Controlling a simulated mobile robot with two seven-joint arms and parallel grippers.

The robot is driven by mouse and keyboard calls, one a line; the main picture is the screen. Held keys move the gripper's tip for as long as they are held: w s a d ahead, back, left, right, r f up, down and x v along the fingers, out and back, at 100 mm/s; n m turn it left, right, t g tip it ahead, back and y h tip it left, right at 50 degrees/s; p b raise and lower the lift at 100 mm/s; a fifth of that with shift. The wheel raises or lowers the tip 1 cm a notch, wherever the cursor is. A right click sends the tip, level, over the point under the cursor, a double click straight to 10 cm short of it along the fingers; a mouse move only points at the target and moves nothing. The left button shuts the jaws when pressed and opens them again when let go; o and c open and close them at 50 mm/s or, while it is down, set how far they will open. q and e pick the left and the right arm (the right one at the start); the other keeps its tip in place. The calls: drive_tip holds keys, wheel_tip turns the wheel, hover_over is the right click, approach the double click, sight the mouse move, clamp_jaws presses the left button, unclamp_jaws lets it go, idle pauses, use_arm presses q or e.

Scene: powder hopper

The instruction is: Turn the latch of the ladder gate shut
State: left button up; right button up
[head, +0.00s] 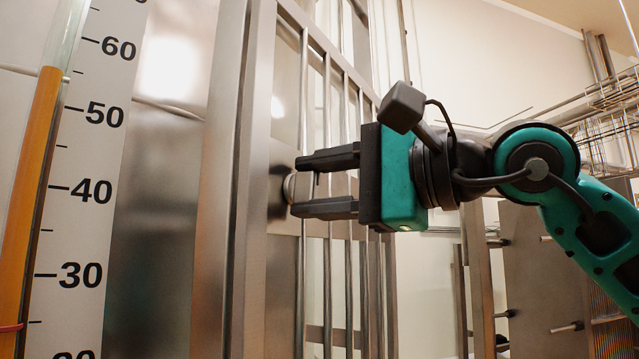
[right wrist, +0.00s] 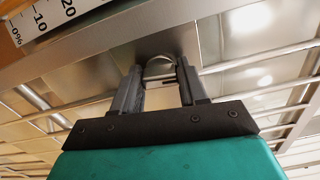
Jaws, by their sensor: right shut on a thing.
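The ladder gate (head: 348,109) is a frame of metal bars in the middle of the head view, beside a wide upright metal post (head: 222,180). The latch (head: 288,188) is a small rounded metal piece at the gate's edge near the post. It also shows in the right wrist view (right wrist: 159,69) between the fingertips. My right gripper (head: 298,187) reaches in from the right and its two dark fingers are shut on the latch. The fingers hide part of the latch, so I cannot tell its exact angle. My left gripper is not in view.
A white level scale (head: 92,150) with black numbers and an orange-filled tube (head: 30,180) stand at the left. Wire racks (head: 610,120) and metal panels stand behind my right arm. Gate bars lie close around the gripper.

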drive_tip(key=shift+n, duration=0.5)
drive_tip(key=o, duration=1.1)
drive_tip(key=shift+c, duration=0.2)
drive_tip(key=b+v, duration=0.1)
drive_tip(key=v, duration=1.2)
drive_tip(key=shift+a, duration=0.1)
